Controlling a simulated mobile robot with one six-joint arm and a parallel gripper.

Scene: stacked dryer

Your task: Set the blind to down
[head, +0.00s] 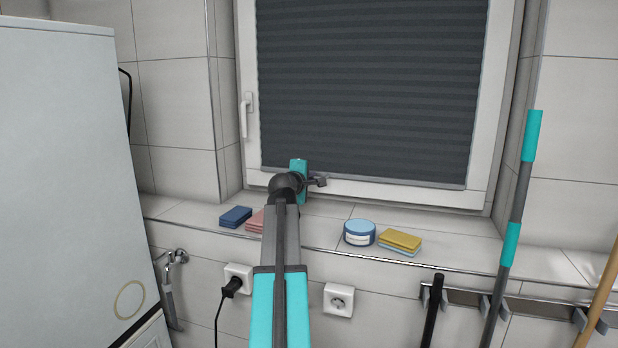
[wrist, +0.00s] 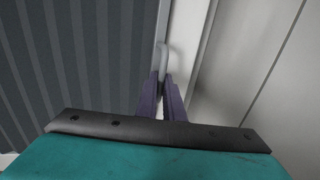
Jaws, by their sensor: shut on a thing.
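The dark grey pleated blind (head: 370,90) covers the window glass in the head view. Its pale bottom rail (head: 420,181) lies close to the lower window frame. It also fills the left of the wrist view (wrist: 75,60). My gripper (head: 318,182) is at the blind's lower edge, left of its middle, partly hidden by my wrist. In the wrist view my gripper (wrist: 164,85) has its purple fingers shut on a grey curved handle (wrist: 166,56) at the blind's edge.
The sill below holds a blue sponge (head: 236,216), a pink cloth (head: 255,221), a round blue tub (head: 359,233) and a yellow sponge (head: 400,240). A white window handle (head: 245,115) is left of the blind. A white appliance (head: 60,180) stands left; poles (head: 517,200) hang right.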

